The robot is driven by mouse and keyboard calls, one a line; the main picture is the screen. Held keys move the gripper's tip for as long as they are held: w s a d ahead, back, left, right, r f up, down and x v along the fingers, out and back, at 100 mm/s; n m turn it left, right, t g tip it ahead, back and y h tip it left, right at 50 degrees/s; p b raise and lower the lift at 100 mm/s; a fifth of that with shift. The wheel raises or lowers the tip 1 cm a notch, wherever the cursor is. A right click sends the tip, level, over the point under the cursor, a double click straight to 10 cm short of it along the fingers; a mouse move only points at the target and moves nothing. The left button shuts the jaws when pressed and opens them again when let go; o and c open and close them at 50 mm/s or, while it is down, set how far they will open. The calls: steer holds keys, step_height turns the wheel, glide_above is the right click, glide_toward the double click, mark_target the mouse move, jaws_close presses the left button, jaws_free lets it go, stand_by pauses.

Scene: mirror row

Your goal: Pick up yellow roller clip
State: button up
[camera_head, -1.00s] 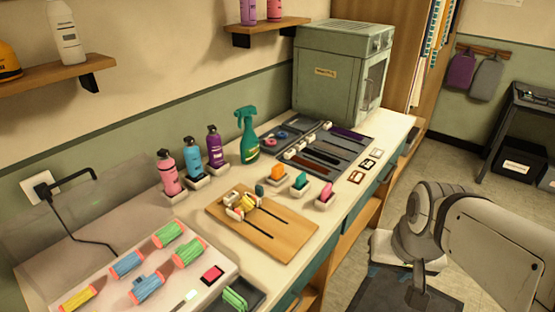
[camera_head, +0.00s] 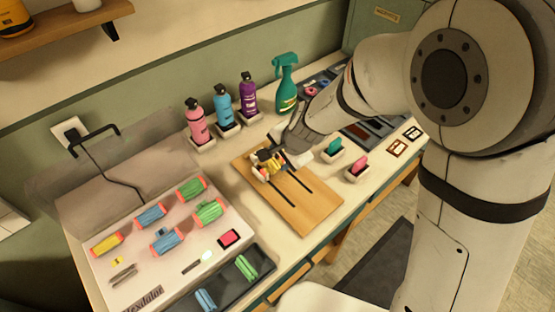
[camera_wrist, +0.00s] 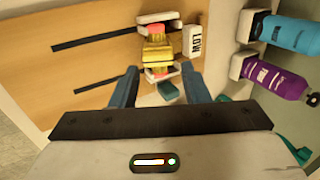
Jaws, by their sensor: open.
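A yellow roller (camera_head: 267,163) with pink ends sits in a small white holder on the wooden board (camera_head: 300,215). In the wrist view the same yellow roller (camera_wrist: 157,56) lies between two white cradle pieces, just ahead of my gripper (camera_wrist: 158,74). My gripper (camera_head: 284,146) is open, with its two blue-grey fingers spread either side of the line to the roller, and nothing is held. I cannot tell whether a finger touches the holder. Another yellow roller (camera_head: 107,243) lies on the white tray (camera_head: 190,232) at left, with a small yellow piece (camera_head: 118,261) below it.
Pink (camera_head: 196,121), blue (camera_head: 223,106) and purple (camera_head: 248,95) bottles stand in white holders behind the board. A green spray bottle (camera_head: 287,85) stands beyond them. A white block marked LOW (camera_wrist: 193,42) is beside the roller. Blue and green rollers lie on the tray.

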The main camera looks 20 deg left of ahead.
mark_target(276, 163)
steer(key=b+x, duration=0.1)
steer(key=x, duration=0.4)
steer(key=shift+f, duration=0.25)
steer(key=c, duration=0.7)
